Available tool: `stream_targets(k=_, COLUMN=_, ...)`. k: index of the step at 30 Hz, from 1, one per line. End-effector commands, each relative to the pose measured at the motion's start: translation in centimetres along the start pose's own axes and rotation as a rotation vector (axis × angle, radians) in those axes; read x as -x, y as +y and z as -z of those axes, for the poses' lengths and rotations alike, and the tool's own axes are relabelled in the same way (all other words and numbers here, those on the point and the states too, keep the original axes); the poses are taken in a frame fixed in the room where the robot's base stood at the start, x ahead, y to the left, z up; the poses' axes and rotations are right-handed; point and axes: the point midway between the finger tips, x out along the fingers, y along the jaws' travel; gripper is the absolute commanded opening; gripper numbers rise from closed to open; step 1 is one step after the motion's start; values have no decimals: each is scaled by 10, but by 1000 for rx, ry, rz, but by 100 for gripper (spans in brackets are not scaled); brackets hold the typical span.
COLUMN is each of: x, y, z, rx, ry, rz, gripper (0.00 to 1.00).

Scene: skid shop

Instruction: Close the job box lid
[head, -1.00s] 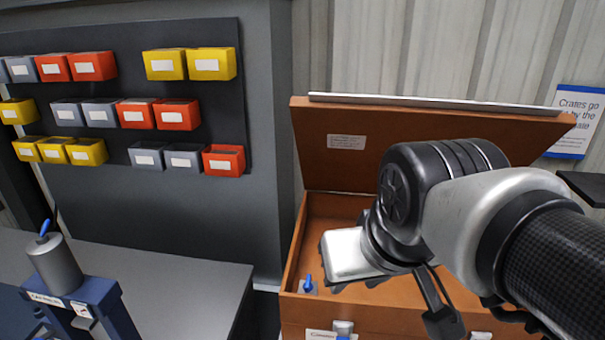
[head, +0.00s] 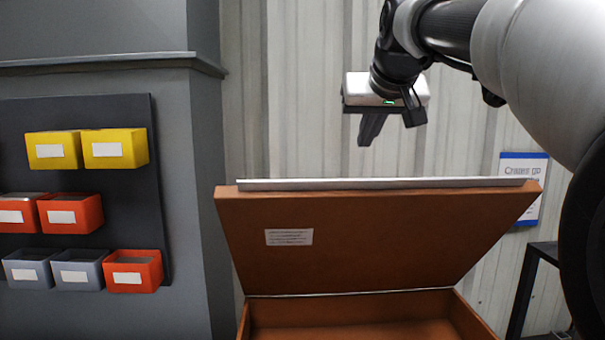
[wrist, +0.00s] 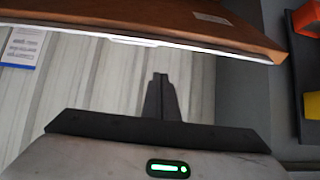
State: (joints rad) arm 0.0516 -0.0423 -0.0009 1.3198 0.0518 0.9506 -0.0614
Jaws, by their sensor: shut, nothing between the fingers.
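The job box (head: 350,330) is an orange-brown box at the lower middle of the head view, with its lid (head: 370,240) standing open and tilted up. The lid has a pale metal strip along its top edge and a white label on its inner face. My gripper (head: 385,135) is above the lid's top edge, apart from it in the picture, with fingers shut and empty. In the wrist view the shut fingers (wrist: 160,82) point toward the lid (wrist: 210,25), whose metal-edged rim crosses the top of the picture. Most of the box interior is out of view.
A wall panel with yellow, red and grey bins (head: 85,205) is at the left, beside a grey pillar. A corrugated wall stands behind the lid, with a blue and white sign (head: 522,185) at the right. A dark stand (head: 540,265) is at the lower right.

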Motion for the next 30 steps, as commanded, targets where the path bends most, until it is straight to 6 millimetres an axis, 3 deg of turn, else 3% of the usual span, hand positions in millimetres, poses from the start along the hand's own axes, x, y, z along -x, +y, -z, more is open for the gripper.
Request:
stream_targets(k=8, x=-26, y=1, z=8, rx=1, ry=9, rz=0, gripper=0)
stream_targets(k=20, x=-104, y=1, z=9, rx=1, ry=10, rz=0, gripper=0)
stream_targets(k=24, x=-94, y=1, z=-13, rx=1, ry=13, rz=-1, gripper=0)
stream_targets(k=30, x=-89, y=1, z=-27, rx=1, ry=14, rz=-1, gripper=0)
